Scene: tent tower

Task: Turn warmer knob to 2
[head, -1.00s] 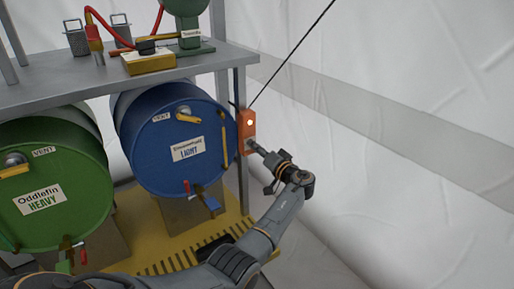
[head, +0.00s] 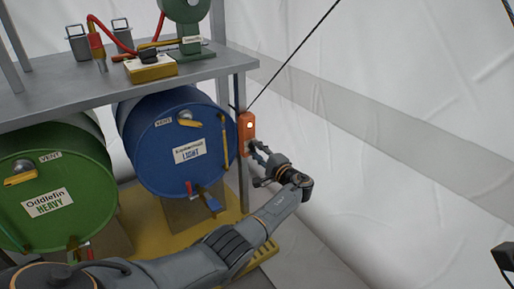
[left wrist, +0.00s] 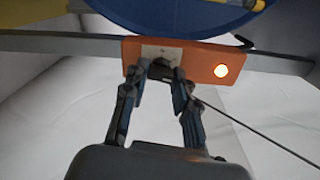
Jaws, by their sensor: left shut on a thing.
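The warmer control is an orange box (head: 246,118) on the rack's right front post, with a lit round lamp (head: 249,126). In the left wrist view the orange box (left wrist: 199,58) spans the upper middle, its lamp (left wrist: 221,71) glowing on the right. A dark knob (left wrist: 160,69) sits on a pale plate on the box, partly hidden by the fingers. My left gripper (head: 254,149) reaches the box's lower part; its fingertips (left wrist: 161,77) are shut on the knob from both sides. The knob's setting and marks are not readable. My right gripper is not in view.
A blue drum (head: 165,150) labelled LIGHT lies just left of the box, and a green drum (head: 75,185) labelled HEAVY further left. A thin black cable (head: 290,58) runs up from the box. The white tent wall (head: 400,150) is on the right.

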